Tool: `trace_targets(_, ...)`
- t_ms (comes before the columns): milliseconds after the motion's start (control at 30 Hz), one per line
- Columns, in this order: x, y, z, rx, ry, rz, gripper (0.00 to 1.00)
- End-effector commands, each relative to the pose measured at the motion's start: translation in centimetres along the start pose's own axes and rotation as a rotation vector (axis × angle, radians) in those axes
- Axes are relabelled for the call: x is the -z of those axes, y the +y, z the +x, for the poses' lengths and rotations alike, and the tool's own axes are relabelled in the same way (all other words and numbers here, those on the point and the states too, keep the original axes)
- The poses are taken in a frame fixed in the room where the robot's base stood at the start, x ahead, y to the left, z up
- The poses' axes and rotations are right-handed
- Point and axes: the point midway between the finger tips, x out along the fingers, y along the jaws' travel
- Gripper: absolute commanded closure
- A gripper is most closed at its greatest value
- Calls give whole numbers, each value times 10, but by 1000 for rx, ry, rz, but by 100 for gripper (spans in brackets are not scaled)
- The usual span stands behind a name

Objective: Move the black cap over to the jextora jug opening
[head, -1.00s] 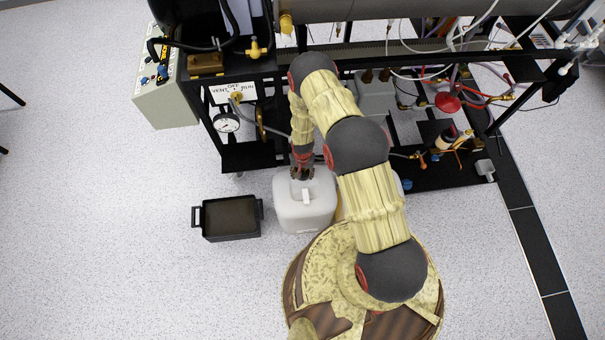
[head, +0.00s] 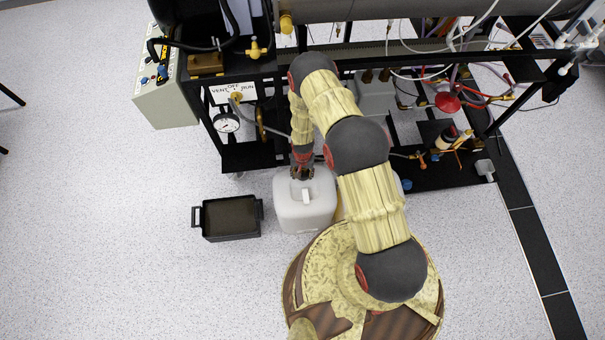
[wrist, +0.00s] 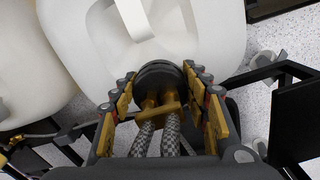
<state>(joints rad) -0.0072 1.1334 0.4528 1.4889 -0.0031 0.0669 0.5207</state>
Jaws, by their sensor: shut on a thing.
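A white jug (head: 304,212) with a moulded handle stands on the floor beside the black rig in the head view. It also fills the top of the wrist view (wrist: 205,40). My gripper (head: 302,173) is at the jug's rear top edge. In the wrist view my gripper (wrist: 160,76) is shut on the round black cap (wrist: 157,70), which has brass fittings and two braided hoses. The cap overlaps the jug's top near the handle. The jug's opening is hidden, and I cannot tell whether the cap touches it. I see no label naming the jug.
A second white jug (wrist: 28,65) is at the left of the wrist view. The black rig frame (head: 250,157) with a gauge (head: 227,122) stands behind. A black tray (head: 205,234) sits on the floor to the left. Floor further left is clear.

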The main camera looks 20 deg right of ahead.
Motion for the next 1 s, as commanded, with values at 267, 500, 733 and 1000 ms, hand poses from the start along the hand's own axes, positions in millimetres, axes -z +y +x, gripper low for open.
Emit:
trace_targets(267, 0, 0, -6, 0, 0, 0, 100)
trace_targets(500, 0, 0, -10, 0, 1, 0, 100)
trace_targets(733, 0, 0, -11, 0, 0, 0, 100)
trace_targets(1000, 0, 0, -11, 0, 1, 0, 64)
